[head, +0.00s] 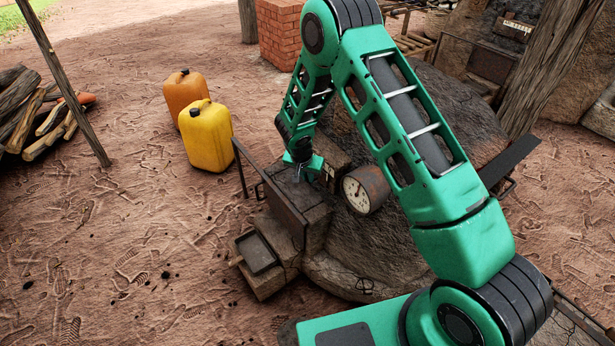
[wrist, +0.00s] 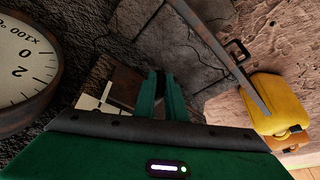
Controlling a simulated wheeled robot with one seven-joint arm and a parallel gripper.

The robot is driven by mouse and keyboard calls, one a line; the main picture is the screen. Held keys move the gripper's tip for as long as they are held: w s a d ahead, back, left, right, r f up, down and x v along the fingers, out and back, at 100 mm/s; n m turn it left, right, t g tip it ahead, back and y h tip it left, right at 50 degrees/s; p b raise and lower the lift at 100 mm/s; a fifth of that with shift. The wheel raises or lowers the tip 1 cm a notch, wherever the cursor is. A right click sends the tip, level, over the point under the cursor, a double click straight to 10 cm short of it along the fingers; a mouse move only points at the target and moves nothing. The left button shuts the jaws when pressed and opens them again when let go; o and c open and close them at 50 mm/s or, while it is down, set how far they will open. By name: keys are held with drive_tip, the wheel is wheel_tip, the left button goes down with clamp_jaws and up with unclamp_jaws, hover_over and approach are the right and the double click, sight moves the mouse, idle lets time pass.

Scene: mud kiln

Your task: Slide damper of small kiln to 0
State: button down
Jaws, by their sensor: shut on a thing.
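The small kiln (head: 375,255) is a rough mud mound below my arm, with a round dial gauge (head: 357,192) on its side. My gripper (head: 303,168) points down over the ledge behind the kiln's metal front door (head: 286,208). In the wrist view, the two green fingers of my gripper (wrist: 165,92) are close together, shut on a small dark part that I take to be the damper's grip; the fingers mostly hide it. A pale plate with dark lines (wrist: 92,104) lies left of the fingers, beside a brown plate (wrist: 128,84). No damper reading is legible.
The gauge (wrist: 22,70) is close to the left of my gripper in the wrist view. Yellow (head: 206,136) and orange (head: 186,93) jerrycans stand on open ground to the left. A metal tray (head: 256,252) is low at the kiln's front.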

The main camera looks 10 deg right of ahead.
drive_tip(key=c, duration=1.8)
unclamp_jaws()
drive_tip(key=shift+w+d+r, duration=0.1)
drive_tip(key=shift+d, duration=0.5)
drive_tip(key=shift+c, duration=0.2)
drive_tip(key=shift+a, duration=0.15)
drive_tip(key=shift+a, duration=0.2)
drive_tip(key=v, duration=1)
drive_tip(key=shift+r, duration=0.25)
drive_tip(key=shift+a, duration=0.1)
drive_tip(key=s+d+r+g, duration=0.2)
drive_tip(key=s+d+r, duration=1.5)
drive_tip(key=d+r, duration=0.35)
drive_tip(key=s+d+r+g+y, duration=0.1)
drive_tip(key=s+r, duration=0.1)
drive_tip(key=s, duration=1.1)
drive_tip(key=s+d+r+y, duration=0.1)
drive_tip(key=s+d+r, duration=0.1)
drive_tip(key=s, duration=1.2)
drive_tip(key=shift+d+r+g, duration=0.2)
drive_tip(key=shift+r+g, duration=0.2)
drive_tip(key=shift+r, duration=0.4)
